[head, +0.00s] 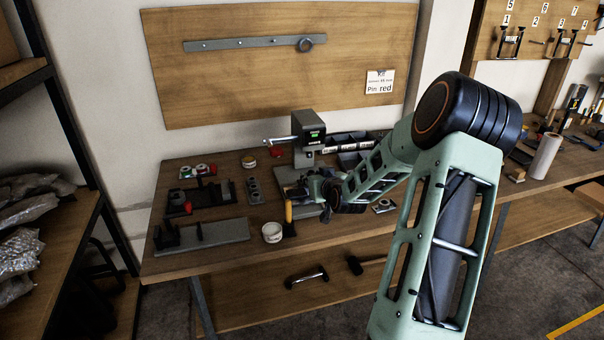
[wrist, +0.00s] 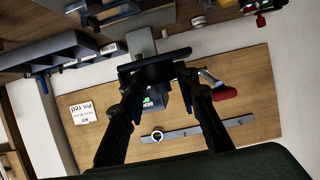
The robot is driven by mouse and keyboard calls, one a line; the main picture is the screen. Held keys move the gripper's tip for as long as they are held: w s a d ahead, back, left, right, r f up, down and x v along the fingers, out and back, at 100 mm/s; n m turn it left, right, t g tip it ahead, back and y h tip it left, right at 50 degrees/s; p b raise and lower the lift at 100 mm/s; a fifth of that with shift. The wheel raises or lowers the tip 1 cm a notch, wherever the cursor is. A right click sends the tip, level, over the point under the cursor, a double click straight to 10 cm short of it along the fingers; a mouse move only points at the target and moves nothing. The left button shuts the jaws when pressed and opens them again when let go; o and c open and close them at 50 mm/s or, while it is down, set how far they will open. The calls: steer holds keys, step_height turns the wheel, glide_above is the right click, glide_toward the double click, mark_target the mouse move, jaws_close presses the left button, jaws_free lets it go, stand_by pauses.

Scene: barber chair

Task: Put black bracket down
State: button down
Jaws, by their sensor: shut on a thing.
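In the wrist view, my gripper (wrist: 157,76) is shut on the black bracket (wrist: 155,64), a dark bar spanning both fingertips. In the head view, my gripper (head: 305,189) is over the wooden workbench (head: 235,268), near its middle and in front of a grey machine (head: 310,132) with a green display. The bracket is too small and dark there to pick out clearly against the gripper. I cannot tell whether it touches anything.
A grey fixture (head: 215,233) and a black tray (head: 198,198) lie to the left on the bench. A white cup (head: 272,232) and a yellow-handled tool (head: 288,212) are close to my gripper. Dark bins (head: 352,140) stand behind. Bare wood shows along the front edge.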

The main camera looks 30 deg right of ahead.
steer(key=shift+r, duration=0.1)
steer(key=s+a+r+n+y+p, duration=0.1)
steer(key=a+r, duration=0.4)
steer(key=a, duration=0.5)
steer(key=s+a+r+y+p, duration=0.1)
steer(key=a+r+p, duration=0.2)
steer(key=a+r, duration=0.3)
steer(key=s+a+r+n+y+p, duration=0.1)
steer(key=a+r+p, duration=0.2)
steer(key=a, duration=1.1)
step_height(320, 180, up, 3)
steer(key=shift+s+f+n+t, duration=0.2)
steer(key=shift+s+n+t, duration=0.1)
